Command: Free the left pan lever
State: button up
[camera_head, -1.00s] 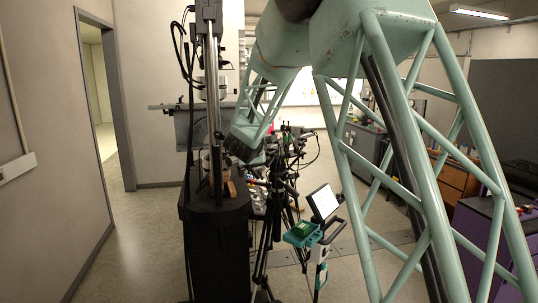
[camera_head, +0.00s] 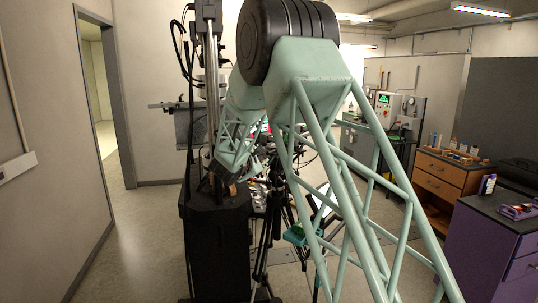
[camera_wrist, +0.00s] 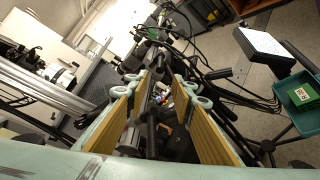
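My gripper (camera_wrist: 163,100) is open in the wrist view, its two tan-faced fingers standing apart. A dark rod with a rounded end (camera_wrist: 151,122) shows between the fingers. It may be a pan lever, but I cannot tell whether it is the left one or whether a finger touches it. Dark tripod and camera gear (camera_wrist: 152,40) lies beyond the fingertips. A black tripod (camera_head: 270,225) stands just to the right.
The testing machine's column (camera_head: 212,90) and black pedestal (camera_head: 215,250) stand close to the gripper. Cables (camera_wrist: 235,90) hang around the gear. A teal tray with a green box (camera_wrist: 300,97) and a tablet (camera_wrist: 264,45) are at the right. The floor at left is clear.

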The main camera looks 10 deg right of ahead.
aim_at(268, 153)
jog(key=shift+w, duration=0.1)
jog(key=shift+x, duration=6.85)
grip_shut()
